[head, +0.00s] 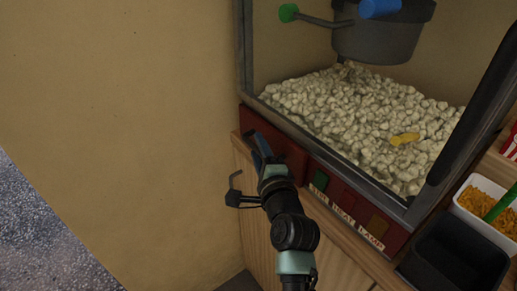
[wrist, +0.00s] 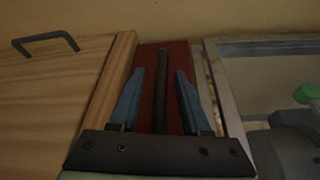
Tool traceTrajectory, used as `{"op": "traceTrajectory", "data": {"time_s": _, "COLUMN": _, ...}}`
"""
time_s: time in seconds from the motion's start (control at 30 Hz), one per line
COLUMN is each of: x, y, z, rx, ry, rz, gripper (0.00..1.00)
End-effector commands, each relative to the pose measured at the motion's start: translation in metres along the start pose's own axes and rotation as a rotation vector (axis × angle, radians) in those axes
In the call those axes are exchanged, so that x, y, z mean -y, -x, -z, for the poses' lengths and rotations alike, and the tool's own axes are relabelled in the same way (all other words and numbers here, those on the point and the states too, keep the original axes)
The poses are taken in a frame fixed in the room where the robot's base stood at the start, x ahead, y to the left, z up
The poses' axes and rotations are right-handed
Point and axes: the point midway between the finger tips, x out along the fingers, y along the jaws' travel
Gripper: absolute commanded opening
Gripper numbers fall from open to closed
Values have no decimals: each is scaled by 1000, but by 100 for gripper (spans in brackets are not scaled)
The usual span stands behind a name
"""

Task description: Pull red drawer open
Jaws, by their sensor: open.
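The red drawer (head: 287,152) is a dark red front at the left end of the popcorn machine's base, partly hidden behind my gripper. It also shows in the wrist view (wrist: 177,58) as a red strip between wood and a metal frame. Its dark bar handle (wrist: 160,85) runs up the middle of the red front. My gripper (head: 262,143) is at the drawer, with blue fingers. In the wrist view my gripper (wrist: 160,72) is open, one finger on each side of the handle, with gaps showing. The drawer looks shut.
Green, red and amber labelled switches (head: 343,195) sit right of the drawer. Popcorn (head: 340,105) lies behind glass above. A wooden cabinet front (wrist: 65,95) with a dark handle (wrist: 45,41) lies beside the drawer. A black bin (head: 455,258) stands at lower right. Left is plain wall.

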Motion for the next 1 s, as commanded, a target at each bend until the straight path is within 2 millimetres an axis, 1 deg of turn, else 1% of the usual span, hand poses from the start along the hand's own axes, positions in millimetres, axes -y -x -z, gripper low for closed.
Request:
{"op": "traceTrajectory", "data": {"time_s": 0.27, "x": 0, "y": -1, "z": 0, "rx": 0, "ry": 0, "rz": 1, "gripper": 47}}
{"op": "traceTrajectory", "data": {"time_s": 0.4, "x": 0, "y": -1, "z": 0, "rx": 0, "ry": 0, "rz": 1, "gripper": 22}}
{"op": "traceTrajectory", "data": {"time_s": 0.47, "x": 0, "y": -1, "z": 0, "rx": 0, "ry": 0, "rz": 1, "gripper": 11}}
{"op": "traceTrajectory", "data": {"time_s": 0.5, "x": 0, "y": -1, "z": 0, "rx": 0, "ry": 0, "rz": 1, "gripper": 4}}
{"op": "traceTrajectory", "data": {"time_s": 0.53, "x": 0, "y": -1, "z": 0, "rx": 0, "ry": 0, "rz": 1, "gripper": 0}}
{"op": "traceTrajectory", "data": {"time_s": 1.0, "x": 0, "y": -1, "z": 0, "rx": 0, "ry": 0, "rz": 0, "gripper": 0}}
